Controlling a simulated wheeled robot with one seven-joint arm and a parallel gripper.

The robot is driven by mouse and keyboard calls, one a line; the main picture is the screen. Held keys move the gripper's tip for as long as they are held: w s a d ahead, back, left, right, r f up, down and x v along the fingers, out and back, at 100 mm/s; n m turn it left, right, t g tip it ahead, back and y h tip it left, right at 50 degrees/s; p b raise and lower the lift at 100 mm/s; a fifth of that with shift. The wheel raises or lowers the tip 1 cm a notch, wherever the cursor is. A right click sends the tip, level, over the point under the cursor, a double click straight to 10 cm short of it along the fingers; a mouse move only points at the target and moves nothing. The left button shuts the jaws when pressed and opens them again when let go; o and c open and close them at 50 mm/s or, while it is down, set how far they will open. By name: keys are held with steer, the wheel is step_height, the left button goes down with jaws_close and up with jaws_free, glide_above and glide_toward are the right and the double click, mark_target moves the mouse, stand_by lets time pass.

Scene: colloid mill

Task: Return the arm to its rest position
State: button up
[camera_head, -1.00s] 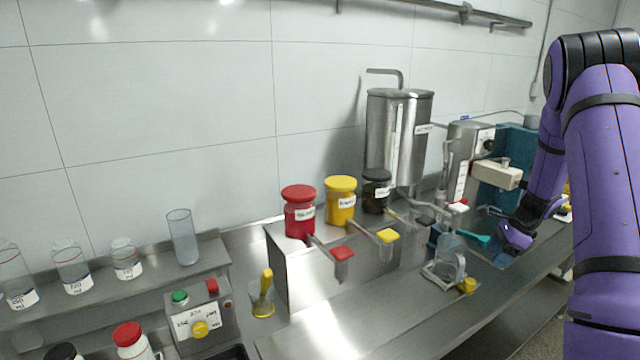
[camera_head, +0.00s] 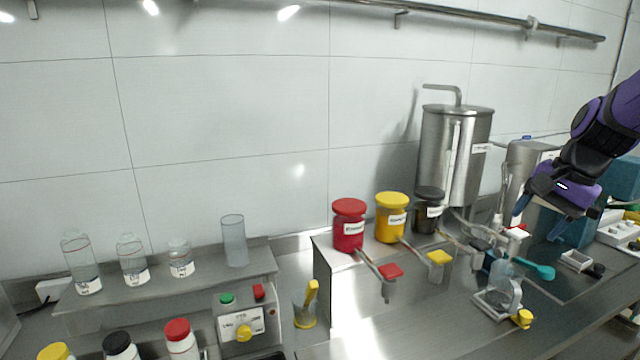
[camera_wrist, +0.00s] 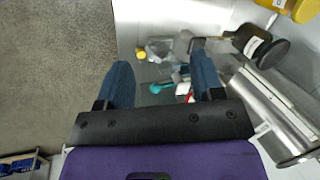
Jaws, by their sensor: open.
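My purple and black arm comes in from the right of the head view. My gripper (camera_head: 537,216) hangs above the right part of the steel counter (camera_head: 440,335), in front of the colloid mill (camera_head: 522,165). In the wrist view my gripper (camera_wrist: 163,78) shows two blue fingers spread wide apart with nothing held between them. The glass vessel (camera_head: 505,290) and the teal scoop (camera_head: 540,271) are on the counter below, apart from the fingers.
A tall steel tank (camera_head: 455,150) stands left of my arm. Red (camera_head: 349,228) and yellow (camera_head: 391,218) jars stand on a steel stand. A wall rail (camera_head: 480,15) runs above. Open floor (camera_wrist: 60,60) shows in the wrist view.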

steer(key=s+a+r+n+t+h, duration=0.1)
steer(key=s+a+n, duration=0.3)
steer(key=s, duration=0.5)
steer(key=s+a+r+n+t+h, duration=0.1)
steer(key=s+a+r+n, duration=0.3)
steer(key=s, duration=0.6)
steer(key=shift+s+a+r+n+t+h, duration=0.25)
steer(key=shift+a+n, duration=0.25)
steer(key=shift+n, duration=0.7)
